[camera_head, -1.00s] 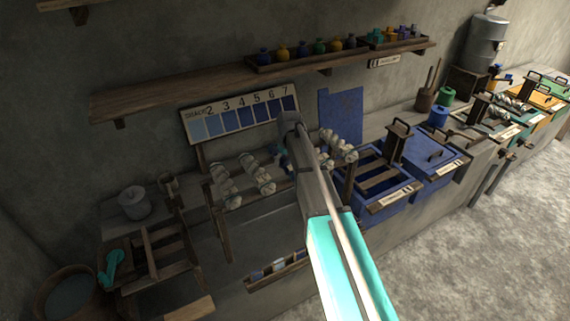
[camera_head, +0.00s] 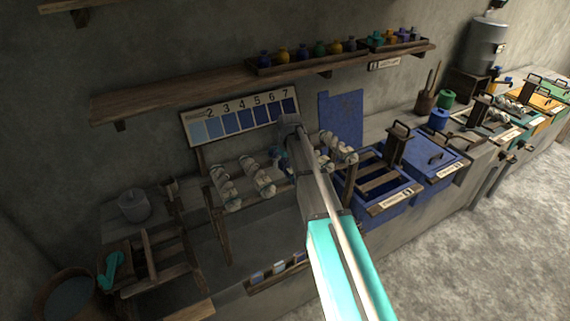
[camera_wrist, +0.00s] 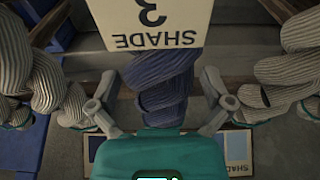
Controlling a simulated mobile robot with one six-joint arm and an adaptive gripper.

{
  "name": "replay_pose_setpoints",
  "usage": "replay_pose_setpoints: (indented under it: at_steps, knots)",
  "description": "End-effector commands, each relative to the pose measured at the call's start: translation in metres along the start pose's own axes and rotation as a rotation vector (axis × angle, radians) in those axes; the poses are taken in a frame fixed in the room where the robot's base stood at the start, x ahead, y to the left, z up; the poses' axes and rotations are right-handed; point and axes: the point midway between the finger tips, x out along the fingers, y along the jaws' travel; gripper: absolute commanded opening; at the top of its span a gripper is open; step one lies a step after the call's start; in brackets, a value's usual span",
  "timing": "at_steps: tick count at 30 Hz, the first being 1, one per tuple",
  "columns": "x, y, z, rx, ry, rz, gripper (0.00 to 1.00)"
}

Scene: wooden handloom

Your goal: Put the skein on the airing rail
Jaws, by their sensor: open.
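A blue twisted skein (camera_wrist: 160,82) hangs in the middle of the wrist view, in front of the wooden airing rail (camera_wrist: 218,66). My gripper (camera_wrist: 159,92) is open, with one finger on each side of the blue skein and a gap between finger and yarn. Pale grey skeins hang to the left (camera_wrist: 28,75) and right (camera_wrist: 290,70) of it. In the head view the pale skeins (camera_head: 222,184) hang in a row on the rail. My arm hides most of the blue skein and the fingers there.
A card marked SHADE 3 (camera_wrist: 150,22) is close above the blue skein in the wrist view. A numbered shade board (camera_head: 240,118) stands behind the rail. An open blue vat (camera_head: 390,207) stands to the right. A wooden shelf with jars (camera_head: 200,93) runs above.

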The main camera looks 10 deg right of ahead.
Motion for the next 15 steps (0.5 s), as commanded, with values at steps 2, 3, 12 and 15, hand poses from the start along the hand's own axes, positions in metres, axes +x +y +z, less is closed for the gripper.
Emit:
replay_pose_setpoints:
  at_steps: [2,3,12,15]
  knots:
    - [-0.002,0.0,0.0,0.0,0.0,0.0,1.0]
    - [-0.003,0.0,0.0,0.0,0.0,0.0,1.0]
    - [-0.02,0.0,-0.001,0.0,0.0,0.0,1.0]
    - [-0.029,0.0,-0.001,0.0,0.0,0.0,1.0]
